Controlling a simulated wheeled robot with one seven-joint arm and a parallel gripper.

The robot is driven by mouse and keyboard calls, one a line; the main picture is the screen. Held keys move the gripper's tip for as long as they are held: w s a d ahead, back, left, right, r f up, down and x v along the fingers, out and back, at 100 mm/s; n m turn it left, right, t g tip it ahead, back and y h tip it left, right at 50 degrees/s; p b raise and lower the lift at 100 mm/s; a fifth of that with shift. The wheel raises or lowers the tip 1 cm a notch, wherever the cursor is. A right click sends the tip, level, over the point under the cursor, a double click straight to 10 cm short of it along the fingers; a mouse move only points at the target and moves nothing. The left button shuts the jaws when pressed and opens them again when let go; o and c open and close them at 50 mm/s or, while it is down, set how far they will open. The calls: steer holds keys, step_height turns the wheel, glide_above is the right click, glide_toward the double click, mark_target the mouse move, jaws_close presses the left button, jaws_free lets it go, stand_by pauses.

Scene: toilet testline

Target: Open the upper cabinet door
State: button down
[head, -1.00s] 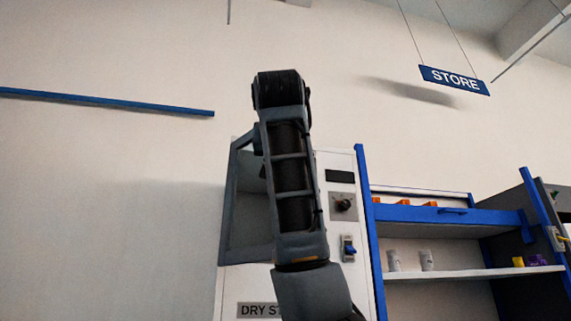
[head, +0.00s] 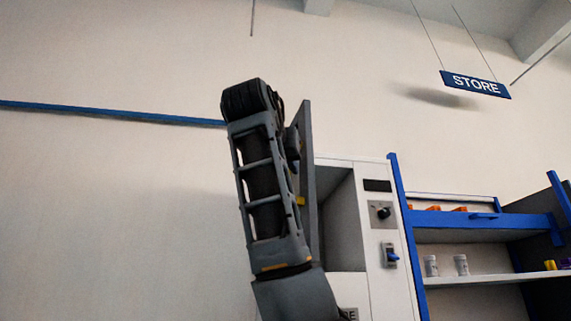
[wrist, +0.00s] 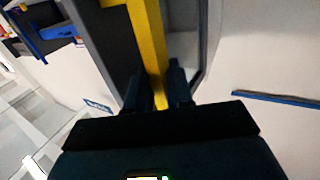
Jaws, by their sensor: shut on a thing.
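The upper cabinet door (head: 308,150) is a dark grey panel. In the head view it stands swung out from the white cabinet (head: 372,235), almost edge-on, with the upper compartment (head: 336,210) open to its right. In the wrist view, my gripper (wrist: 154,88) is shut on the yellow handle (wrist: 147,30), a bar running up between the two dark fingers. The grey door (wrist: 108,45) shows beside the handle. In the head view my arm hides the gripper and most of the handle; only a small yellow bit shows.
A dial (head: 381,211) and a blue switch (head: 390,255) are on the cabinet front. Blue-framed shelving (head: 462,222) with small containers stands to the right, and a STORE sign (head: 476,84) hangs above. The wall at the left is bare except for a blue rail (head: 110,112).

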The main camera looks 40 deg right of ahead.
steer(key=shift+w+d, duration=0.1)
steer(key=shift+d, duration=0.05)
steer(key=c, duration=1.2)
jaws_free()
steer(key=shift+d, duration=0.1)
steer(key=shift+f, duration=0.1)
steer(key=b+v, duration=0.2)
steer(key=v, duration=0.5)
steer(key=shift+a, duration=0.35)
